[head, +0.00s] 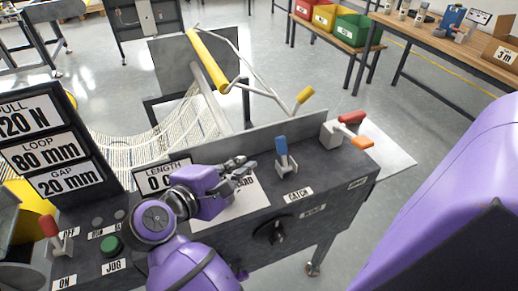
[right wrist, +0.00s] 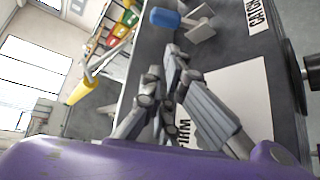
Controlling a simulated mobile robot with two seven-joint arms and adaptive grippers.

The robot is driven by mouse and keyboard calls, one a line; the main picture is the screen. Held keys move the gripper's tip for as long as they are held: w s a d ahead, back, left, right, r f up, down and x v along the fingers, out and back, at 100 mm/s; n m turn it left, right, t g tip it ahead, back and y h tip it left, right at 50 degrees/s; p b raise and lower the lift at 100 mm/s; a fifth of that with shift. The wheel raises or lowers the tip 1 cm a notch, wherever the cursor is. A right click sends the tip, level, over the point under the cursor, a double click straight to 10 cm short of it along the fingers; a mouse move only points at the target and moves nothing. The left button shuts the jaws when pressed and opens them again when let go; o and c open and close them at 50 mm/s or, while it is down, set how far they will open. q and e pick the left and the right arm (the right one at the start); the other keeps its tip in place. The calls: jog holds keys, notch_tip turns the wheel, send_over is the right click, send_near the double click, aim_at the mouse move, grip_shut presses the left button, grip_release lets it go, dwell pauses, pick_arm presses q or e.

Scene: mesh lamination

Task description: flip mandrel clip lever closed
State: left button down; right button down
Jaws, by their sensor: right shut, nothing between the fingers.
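My right gripper (head: 240,170) is shut and empty over a white card on the dark console, left of the blue-handled lever (head: 281,145) near the CATCH label. The right wrist view also shows its fingers (right wrist: 172,75) closed, with the blue handle (right wrist: 165,18) beyond them, apart. A grey block at the console's right end carries a red handle (head: 351,117) and an orange handle (head: 362,142). Behind the console, a yellow bar (head: 207,60) has a bent rod and a yellow-tipped lever (head: 304,95). I cannot tell which is the mandrel clip lever. My left gripper is not in view.
The console (head: 325,170) has a raised back plate, a green JOG button (head: 110,244) and a red-handled switch (head: 49,226) at left. A black sign panel (head: 45,145) stands at left. Pale mesh (head: 160,140) hangs behind. A black knob (head: 277,232) sticks out in front.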

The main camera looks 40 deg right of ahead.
aim_at(283, 152)
jog(key=shift+w+d, duration=0.2)
jog(key=shift+d, duration=0.3)
jog(key=p+x, duration=0.2)
jog(key=x, duration=0.6)
jog(key=shift+p, duration=0.3)
jog(key=shift+w+d+f, duration=0.15)
jog(key=shift+d+f, duration=0.15)
jog(key=shift+d, duration=0.15)
